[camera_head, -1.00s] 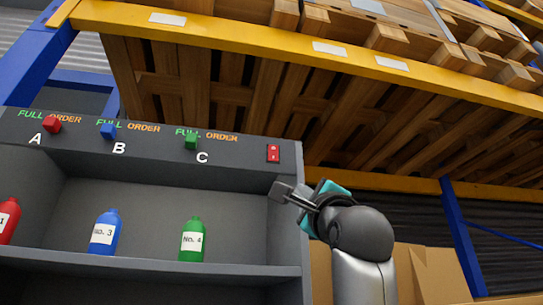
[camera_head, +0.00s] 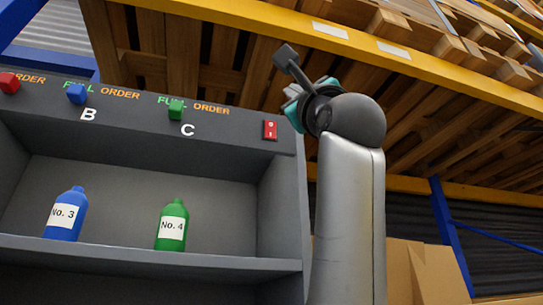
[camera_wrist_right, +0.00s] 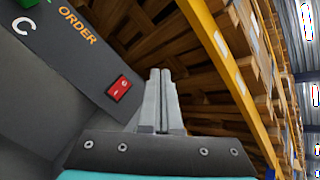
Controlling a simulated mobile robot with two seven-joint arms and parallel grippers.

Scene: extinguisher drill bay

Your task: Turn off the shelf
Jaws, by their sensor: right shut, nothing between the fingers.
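The grey shelf (camera_head: 150,258) has a red rocker switch (camera_head: 270,130) at the right end of its top panel. The switch also shows in the right wrist view (camera_wrist_right: 120,88), left of the fingers and apart from them. My right gripper (camera_head: 286,55) is shut and empty. In the head view it appears above the switch, its fingers pointing up and left. In the right wrist view the closed fingers (camera_wrist_right: 160,76) point past the panel edge toward the pallet rack. The switch's rocker position is too small to tell. My left gripper is not in view.
A blue bottle (camera_head: 66,214) and a green bottle (camera_head: 172,225) stand on the shelf. Red (camera_head: 9,83), blue (camera_head: 76,93) and green (camera_head: 176,110) knobs sit on the panel. A yellow rack beam (camera_head: 230,23) with wooden pallets runs overhead. Cardboard boxes (camera_head: 435,270) stand at lower right.

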